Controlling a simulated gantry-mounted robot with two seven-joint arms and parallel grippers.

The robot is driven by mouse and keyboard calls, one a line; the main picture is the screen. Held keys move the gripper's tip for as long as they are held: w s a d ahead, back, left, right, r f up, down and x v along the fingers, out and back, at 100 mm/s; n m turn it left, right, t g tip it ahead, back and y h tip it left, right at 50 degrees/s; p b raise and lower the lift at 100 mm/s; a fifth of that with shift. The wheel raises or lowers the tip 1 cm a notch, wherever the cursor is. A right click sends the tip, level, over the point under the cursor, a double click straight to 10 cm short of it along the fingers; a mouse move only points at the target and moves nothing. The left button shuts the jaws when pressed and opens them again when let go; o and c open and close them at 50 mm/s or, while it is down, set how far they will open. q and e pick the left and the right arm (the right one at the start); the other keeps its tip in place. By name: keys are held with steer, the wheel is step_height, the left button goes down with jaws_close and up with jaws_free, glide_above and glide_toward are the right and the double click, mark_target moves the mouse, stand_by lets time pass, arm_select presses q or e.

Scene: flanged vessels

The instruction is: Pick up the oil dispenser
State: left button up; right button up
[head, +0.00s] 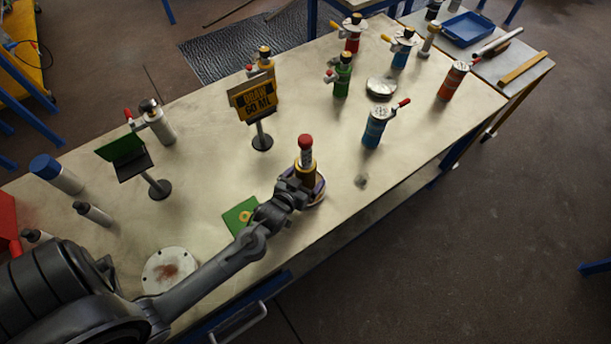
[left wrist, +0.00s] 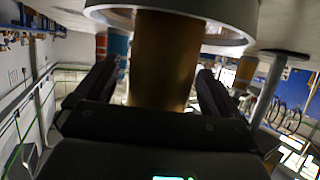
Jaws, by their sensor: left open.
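The oil dispenser appears to be the upright amber bottle with a clear neck and red top (head: 306,155), standing on a round pale-rimmed base near the table's front edge. In the left wrist view its amber body (left wrist: 160,62) fills the space between my fingers, with a pale round rim above it in the picture. My left gripper (head: 304,183) is at the dispenser's lower body. Its two dark fingers (left wrist: 155,85) stand apart on either side of the body, with small gaps visible. My right gripper is not in view.
A green card (head: 238,216) lies beside my left forearm. A "DRAW 60 ML" sign (head: 257,101) stands behind the dispenser. A blue canister (head: 375,128) stands to the right, with several other canisters farther back. The table right of the dispenser is mostly clear.

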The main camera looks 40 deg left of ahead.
arm_select(q)
steer(key=shift+w, duration=0.15)
steer(key=c, duration=1.5)
steer(key=shift+o, duration=0.2)
steer(key=shift+r, duration=0.1)
